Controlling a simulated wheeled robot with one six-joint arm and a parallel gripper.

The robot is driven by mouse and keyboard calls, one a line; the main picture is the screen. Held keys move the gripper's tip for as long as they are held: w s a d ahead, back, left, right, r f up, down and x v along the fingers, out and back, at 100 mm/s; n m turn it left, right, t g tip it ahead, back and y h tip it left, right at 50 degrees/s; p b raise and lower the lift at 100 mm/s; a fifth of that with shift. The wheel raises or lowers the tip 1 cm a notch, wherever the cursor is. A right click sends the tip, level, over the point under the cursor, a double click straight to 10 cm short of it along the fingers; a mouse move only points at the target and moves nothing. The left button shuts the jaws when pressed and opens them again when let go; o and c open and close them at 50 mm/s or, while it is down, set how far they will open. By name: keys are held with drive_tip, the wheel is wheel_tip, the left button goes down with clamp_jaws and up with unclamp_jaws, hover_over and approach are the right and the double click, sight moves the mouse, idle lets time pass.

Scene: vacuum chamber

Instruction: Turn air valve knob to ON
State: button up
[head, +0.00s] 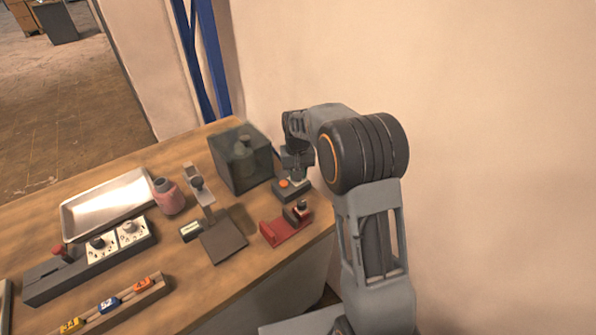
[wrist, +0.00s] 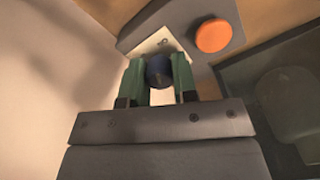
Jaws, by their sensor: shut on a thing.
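The air valve knob (wrist: 158,72) is a small dark blue cylinder. It stands at a white label plate (wrist: 160,43) on a grey control box (wrist: 160,18) with an orange round button (wrist: 213,35). In the wrist view my gripper (wrist: 157,76) has its green-padded fingers on either side of the knob, shut on it. A dark mark shows on the label, too small to read surely. In the head view my gripper (head: 298,172) points down at the control box (head: 290,193), beside the orange button (head: 283,183). The knob is hidden there by my gripper.
A dark transparent chamber (head: 232,165) with a bottle inside stands just left of my gripper. A red bracket (head: 285,232) sits in front, near the table edge. A wall is close at right.

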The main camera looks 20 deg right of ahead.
drive_tip(key=shift+r+m, duration=0.1)
drive_tip(key=shift+m, duration=1.5)
drive_tip(key=o, duration=0.9)
wheel_tip(320, 180, up, 14)
drive_tip(key=shift+f+p, duration=0.15)
drive_tip(key=shift+p, duration=0.15)
